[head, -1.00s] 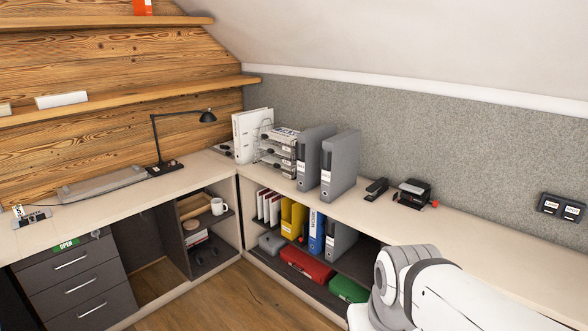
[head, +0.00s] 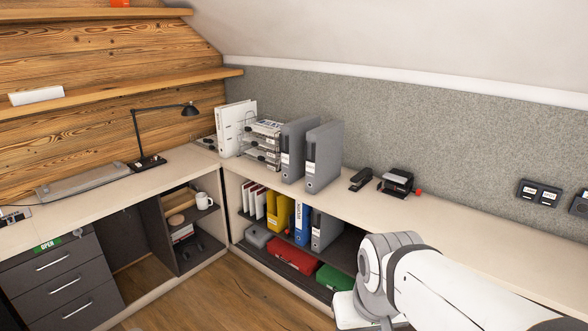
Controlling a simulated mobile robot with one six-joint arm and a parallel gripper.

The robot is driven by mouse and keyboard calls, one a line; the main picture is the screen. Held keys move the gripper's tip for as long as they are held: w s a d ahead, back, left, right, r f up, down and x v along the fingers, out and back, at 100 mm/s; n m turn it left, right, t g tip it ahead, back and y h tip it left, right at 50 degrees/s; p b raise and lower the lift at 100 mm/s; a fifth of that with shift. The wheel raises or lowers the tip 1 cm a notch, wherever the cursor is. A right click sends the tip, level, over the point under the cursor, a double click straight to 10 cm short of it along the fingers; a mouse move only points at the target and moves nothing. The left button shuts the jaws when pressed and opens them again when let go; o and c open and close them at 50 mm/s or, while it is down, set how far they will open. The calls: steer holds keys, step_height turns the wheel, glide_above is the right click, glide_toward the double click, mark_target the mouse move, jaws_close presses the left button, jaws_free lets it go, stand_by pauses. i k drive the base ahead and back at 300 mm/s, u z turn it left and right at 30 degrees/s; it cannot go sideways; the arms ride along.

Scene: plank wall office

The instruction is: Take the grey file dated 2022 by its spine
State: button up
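Two grey files stand upright side by side on the counter in the head view, the left one (head: 297,150) and the right one (head: 324,157). A third grey file (head: 326,229) stands on the shelf below, right of a blue file. Their spines carry pale labels, too small to read, so I cannot tell which is dated 2022. My arm reaches in from the lower right, in front of the counter and right of the files. My gripper is not visible.
A black stapler (head: 360,179) and a black hole punch (head: 396,182) sit right of the counter files. A paper tray stack (head: 262,143) and white binders (head: 233,128) stand left. Below are yellow files (head: 278,212), a blue file (head: 302,222) and a red case (head: 293,257).

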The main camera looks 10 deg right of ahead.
mark_target(292, 138)
steer(key=u, duration=1.4)
steer(key=i, duration=2.05)
steer(key=z, duration=2.6)
steer(key=i, duration=0.45)
steer(key=z, duration=0.1)
